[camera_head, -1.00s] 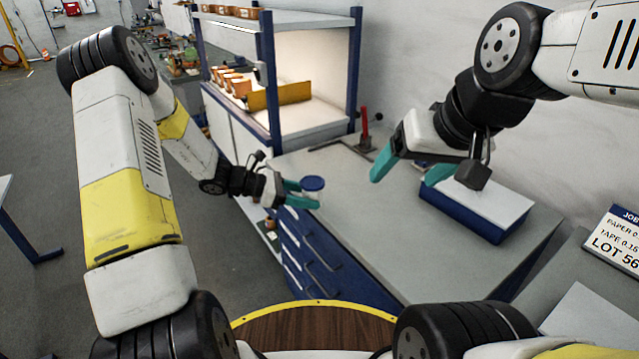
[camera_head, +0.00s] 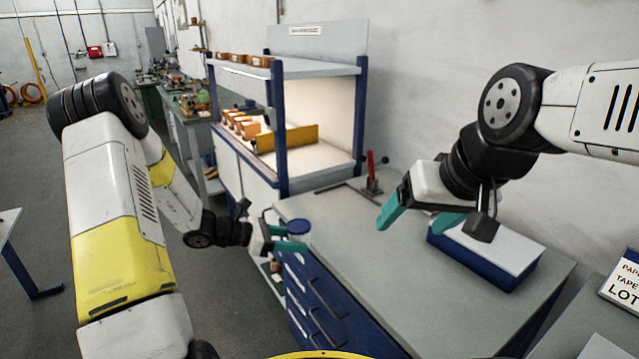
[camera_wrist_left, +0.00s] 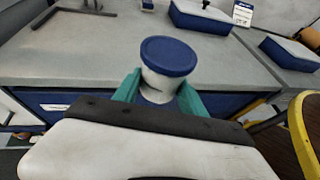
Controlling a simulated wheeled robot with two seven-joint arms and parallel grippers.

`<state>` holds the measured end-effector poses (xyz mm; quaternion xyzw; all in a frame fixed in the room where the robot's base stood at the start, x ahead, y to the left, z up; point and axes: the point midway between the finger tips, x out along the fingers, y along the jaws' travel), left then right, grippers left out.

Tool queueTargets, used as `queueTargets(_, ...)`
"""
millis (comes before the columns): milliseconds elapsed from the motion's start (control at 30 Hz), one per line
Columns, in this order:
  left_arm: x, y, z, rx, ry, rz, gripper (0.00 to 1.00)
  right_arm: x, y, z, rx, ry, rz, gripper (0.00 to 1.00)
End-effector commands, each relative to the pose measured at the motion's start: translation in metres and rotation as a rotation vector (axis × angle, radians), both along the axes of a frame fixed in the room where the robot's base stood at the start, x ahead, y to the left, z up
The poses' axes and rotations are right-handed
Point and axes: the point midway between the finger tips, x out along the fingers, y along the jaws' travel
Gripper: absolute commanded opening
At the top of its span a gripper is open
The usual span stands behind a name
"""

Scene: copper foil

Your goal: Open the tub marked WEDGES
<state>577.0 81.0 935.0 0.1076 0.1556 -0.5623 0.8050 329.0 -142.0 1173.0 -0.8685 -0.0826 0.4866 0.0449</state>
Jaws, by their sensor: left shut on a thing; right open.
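A small tub with a dark blue round lid and a pale body (camera_head: 299,229) is at the near-left edge of the grey bench top. In the left wrist view its blue lid (camera_wrist_left: 168,56) is on, and the tub looks upright. No marking on it can be read. My left gripper (camera_head: 287,240) is shut on the tub's body below the lid, with a teal finger on each side in the left wrist view (camera_wrist_left: 160,92). My right gripper (camera_head: 420,216) is open and empty, above the bench to the right of the tub.
A blue box with a pale top (camera_head: 487,254) stands on the bench below my right gripper. A red-handled tool (camera_head: 371,175) stands at the back. A shelf unit (camera_head: 283,130) with orange bins adjoins the bench. The bench top (camera_head: 350,240) is clear in the middle.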

Motion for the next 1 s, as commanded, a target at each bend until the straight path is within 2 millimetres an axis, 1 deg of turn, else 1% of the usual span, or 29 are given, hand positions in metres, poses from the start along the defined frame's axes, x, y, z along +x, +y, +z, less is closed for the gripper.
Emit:
queueTargets(33, -0.003, 0.021, 0.000, 0.000, 0.003, 0.070, 0.00, 0.000, 0.000, 0.000, 0.000, 0.000, 0.000, 0.79)
queueTargets(100, -0.006, 0.042, 0.000, 0.001, 0.004, 0.150, 0.00, 0.000, 0.000, 0.000, 0.000, 0.000, 0.000, 0.79)
queueTargets(133, -0.007, 0.050, 0.000, 0.003, 0.004, 0.179, 0.00, 0.000, 0.000, 0.000, 0.000, 0.000, 0.000, 0.79)
queueTargets(200, -0.010, 0.064, -0.001, 0.008, 0.004, 0.229, 0.00, 0.000, 0.000, 0.000, 0.000, 0.000, 0.000, 0.79)
queueTargets(300, -0.010, 0.070, -0.003, 0.010, 0.004, 0.241, 0.00, 0.000, 0.000, 0.000, 0.000, 0.000, 0.000, 0.79)
queueTargets(367, -0.009, 0.065, -0.004, 0.010, 0.001, 0.211, 0.00, 0.000, 0.000, 0.000, 0.000, 0.000, 0.000, 0.79)
queueTargets(467, -0.006, 0.050, -0.006, 0.009, 0.000, 0.116, 0.00, 0.000, 0.000, 0.000, 0.000, 0.000, 0.000, 0.79)
queueTargets(700, 0.004, -0.001, -0.017, 0.008, -0.002, -0.223, 0.00, 0.000, 0.000, 0.000, 0.000, 0.000, 0.000, 0.79)
queueTargets(800, 0.007, -0.019, -0.020, 0.007, -0.002, -0.342, 0.00, 0.000, 0.000, 0.000, 0.000, 0.000, 0.000, 0.79)
queueTargets(900, 0.009, -0.032, -0.023, 0.005, -0.001, -0.432, 0.00, 0.000, 0.000, 0.000, 0.000, 0.000, 0.000, 0.79)
queueTargets(1000, 0.011, -0.041, -0.024, 0.003, -0.002, -0.491, 0.00, 0.000, 0.000, 0.000, 0.000, 0.000, 0.000, 0.79)
